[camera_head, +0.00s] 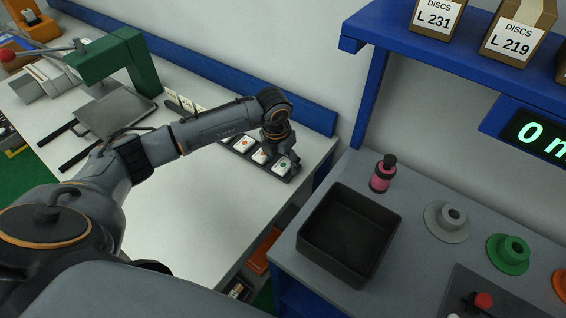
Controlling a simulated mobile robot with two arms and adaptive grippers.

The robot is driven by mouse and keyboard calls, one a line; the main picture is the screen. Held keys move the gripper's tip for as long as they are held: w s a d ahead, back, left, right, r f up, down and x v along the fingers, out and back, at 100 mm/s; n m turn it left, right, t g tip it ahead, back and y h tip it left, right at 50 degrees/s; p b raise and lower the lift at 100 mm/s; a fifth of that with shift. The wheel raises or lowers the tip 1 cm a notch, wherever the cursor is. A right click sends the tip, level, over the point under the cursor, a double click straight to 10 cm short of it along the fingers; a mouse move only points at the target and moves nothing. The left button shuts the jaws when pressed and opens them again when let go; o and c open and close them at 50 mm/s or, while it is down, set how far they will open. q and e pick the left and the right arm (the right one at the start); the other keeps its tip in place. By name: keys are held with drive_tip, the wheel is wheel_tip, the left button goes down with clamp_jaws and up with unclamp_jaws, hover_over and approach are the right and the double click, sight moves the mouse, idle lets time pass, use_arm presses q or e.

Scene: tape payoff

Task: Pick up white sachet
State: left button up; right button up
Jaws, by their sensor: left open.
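Several small white sachets with coloured marks lie in a row in a dark tray (228,145) near the right end of the white table. One white sachet (285,167) at the tray's right end has a green mark. The white sachet beside it (260,156) has an orange mark, and another (242,145) lies further left. My left gripper (279,152) is open and points down at the back edge of the tray, close above the right-end sachets. Its fingers are small and dark, and I cannot tell whether they touch a sachet. My right gripper is not in view.
A black open bin (348,235) and a pink bottle (382,173) stand on the grey bench at right, with grey (447,221) and green (508,253) spools. A blue shelf (430,50) overhangs it. A green machine (115,58) stands at left. A gap separates table and bench.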

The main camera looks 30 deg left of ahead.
use_arm(q)
drive_tip(key=shift+w+f, duration=0.1)
drive_tip(key=shift+f, duration=0.2)
drive_tip(key=shift+r, duration=0.1)
drive_tip(key=c, duration=1)
drive_tip(key=shift+c, duration=1)
drive_tip(key=shift+s, duration=0.2)
